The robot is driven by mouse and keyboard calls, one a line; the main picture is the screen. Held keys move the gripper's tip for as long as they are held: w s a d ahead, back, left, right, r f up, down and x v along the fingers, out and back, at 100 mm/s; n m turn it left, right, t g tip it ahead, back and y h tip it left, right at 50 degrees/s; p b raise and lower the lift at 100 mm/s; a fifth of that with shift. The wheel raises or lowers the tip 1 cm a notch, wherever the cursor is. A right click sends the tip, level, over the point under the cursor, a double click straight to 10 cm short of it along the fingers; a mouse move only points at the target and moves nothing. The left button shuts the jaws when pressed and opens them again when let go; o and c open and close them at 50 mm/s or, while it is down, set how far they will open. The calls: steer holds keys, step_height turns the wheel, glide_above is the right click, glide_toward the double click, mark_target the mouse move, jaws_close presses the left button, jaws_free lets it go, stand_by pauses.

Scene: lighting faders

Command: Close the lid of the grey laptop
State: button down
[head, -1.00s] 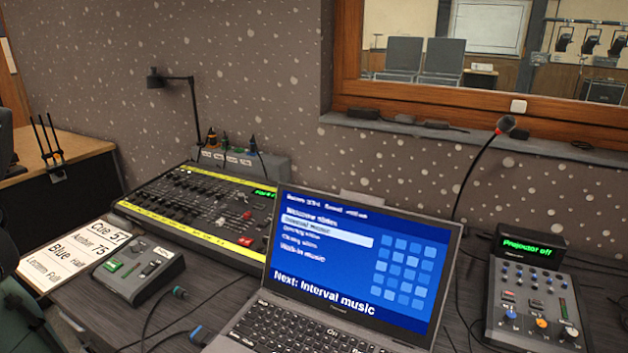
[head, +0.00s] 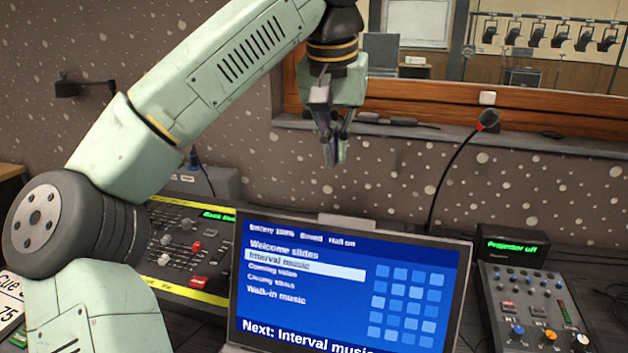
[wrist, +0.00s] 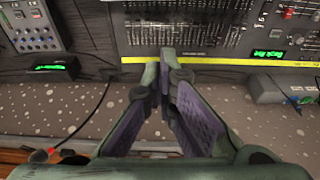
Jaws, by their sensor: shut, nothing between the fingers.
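The grey laptop (head: 466,275) stands open in the lower middle of the head view. Its lid is upright, and its blue screen (head: 345,285) faces me. The keyboard is below the frame. My gripper (head: 335,158) points down in the air above the lid's top edge, in front of the speckled wall in the picture, with no visible contact. Its fingers are together and empty. They also show in the wrist view (wrist: 165,62). I cannot make out the laptop surely in the wrist view.
The fader desk (head: 180,285) with a yellow strip is left of the laptop, partly behind my arm. A gooseneck microphone (head: 488,120) rises behind, near the window ledge (head: 430,130).

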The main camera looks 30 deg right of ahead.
step_height(320, 180, down, 8)
steer(key=shift+s+a+p, duration=0.4)
steer(key=shift+p, duration=0.05)
stand_by(0.6)
